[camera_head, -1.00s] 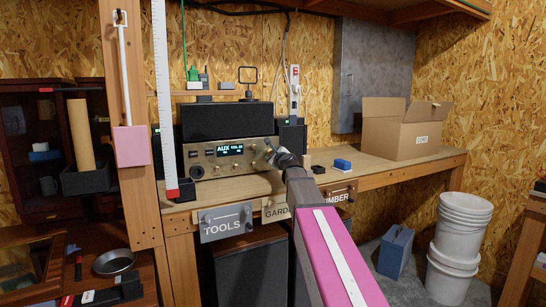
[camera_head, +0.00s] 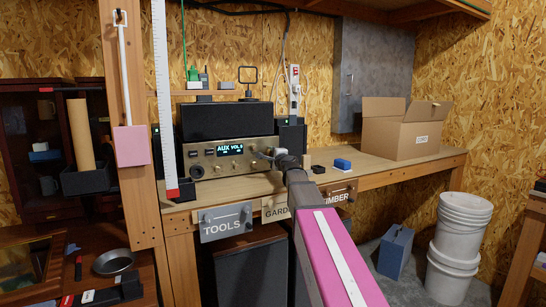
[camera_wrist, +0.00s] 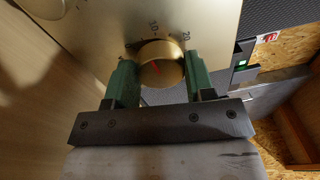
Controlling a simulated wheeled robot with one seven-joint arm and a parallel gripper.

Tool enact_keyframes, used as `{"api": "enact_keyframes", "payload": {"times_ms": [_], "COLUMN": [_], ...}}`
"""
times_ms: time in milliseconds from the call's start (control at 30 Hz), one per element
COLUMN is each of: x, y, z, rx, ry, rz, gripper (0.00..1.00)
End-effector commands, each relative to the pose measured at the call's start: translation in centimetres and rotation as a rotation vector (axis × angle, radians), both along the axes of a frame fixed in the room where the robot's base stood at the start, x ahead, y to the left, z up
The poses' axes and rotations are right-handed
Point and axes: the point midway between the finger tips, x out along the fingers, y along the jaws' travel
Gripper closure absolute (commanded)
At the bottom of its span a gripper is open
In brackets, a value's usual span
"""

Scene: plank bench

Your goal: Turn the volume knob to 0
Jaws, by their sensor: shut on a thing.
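The round brass volume knob (camera_wrist: 163,52) sits on the gold front panel of the amplifier (camera_head: 205,160). A short red mark shows on its face, and printed numbers, 10 and 20 among them, run around it. My gripper (camera_wrist: 158,74) is shut on the knob, one green finger on each side. In the head view my gripper (camera_head: 268,154) is at the right end of the panel and hides the knob. The lit display (camera_head: 229,150) reads AUX and VOL with one small digit, perhaps 5 or 9.
A dark speaker (camera_head: 226,121) stands on the amplifier. Right of my arm, a black block (camera_head: 318,169), a blue block (camera_head: 342,164) and an open cardboard box (camera_head: 402,130) are on the bench (camera_head: 372,172). A wooden post (camera_head: 128,80) stands at the left.

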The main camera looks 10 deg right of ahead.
Motion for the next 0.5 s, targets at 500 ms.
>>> {"api": "enact_keyframes", "payload": {"times_ms": [500], "x": [-0.02], "y": [-0.08], "z": [-0.13], "rx": [-0.442], "ry": [-0.143], "rz": [0.0], "gripper": [0.75]}}
